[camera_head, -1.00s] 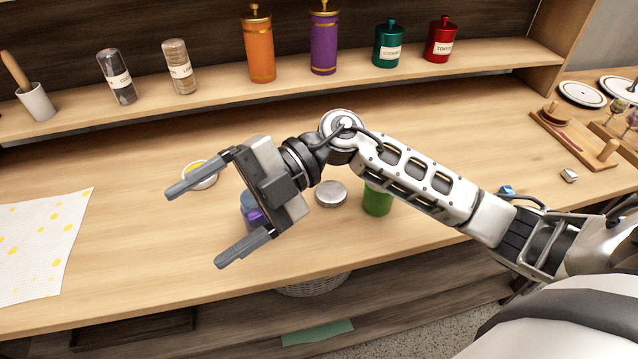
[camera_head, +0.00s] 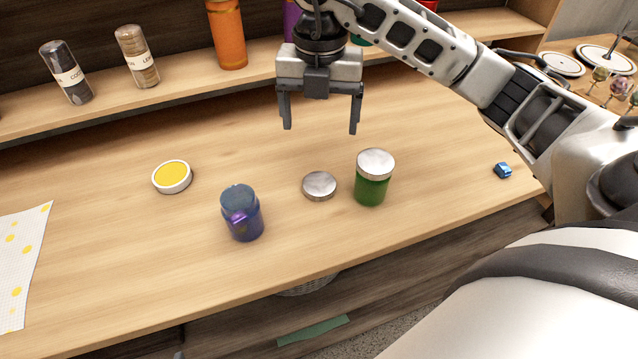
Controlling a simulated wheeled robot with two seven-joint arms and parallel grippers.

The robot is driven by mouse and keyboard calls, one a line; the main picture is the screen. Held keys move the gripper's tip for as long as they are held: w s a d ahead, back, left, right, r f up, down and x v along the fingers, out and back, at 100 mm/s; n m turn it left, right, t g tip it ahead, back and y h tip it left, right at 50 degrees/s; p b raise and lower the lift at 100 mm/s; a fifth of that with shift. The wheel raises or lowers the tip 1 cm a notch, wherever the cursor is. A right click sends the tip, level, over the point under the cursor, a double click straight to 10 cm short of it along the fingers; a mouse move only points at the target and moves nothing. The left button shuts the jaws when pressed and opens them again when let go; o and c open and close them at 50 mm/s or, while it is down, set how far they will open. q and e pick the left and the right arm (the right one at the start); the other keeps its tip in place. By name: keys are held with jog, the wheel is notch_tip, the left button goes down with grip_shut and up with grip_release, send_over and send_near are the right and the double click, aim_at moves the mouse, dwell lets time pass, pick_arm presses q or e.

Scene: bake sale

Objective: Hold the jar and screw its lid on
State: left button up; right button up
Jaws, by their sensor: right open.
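A blue-purple see-through jar (camera_head: 242,216) stands upright on the wooden counter, with no lid seen on its top and something purple showing in it. A round silver lid (camera_head: 319,186) lies flat on the counter to its right. A green jar (camera_head: 371,187) with a silver lid on top stands just right of the loose lid. My right gripper (camera_head: 320,130) is open and empty, fingers pointing down, above and behind the loose lid and touching nothing. My left gripper is not in view.
A round white piece with a yellow top (camera_head: 172,176) lies left of the jar. A yellow-dotted cloth (camera_head: 22,255) is at the left edge. A small blue object (camera_head: 503,170) lies at the right. The back shelf holds shakers and an orange mill (camera_head: 228,38). The counter's middle is mostly clear.

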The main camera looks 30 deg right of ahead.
send_over(320, 183)
notch_tip(320, 183, down, 9)
dwell(0.4)
jog(key=shift+f, duration=2.6)
jog(key=c, duration=1.1)
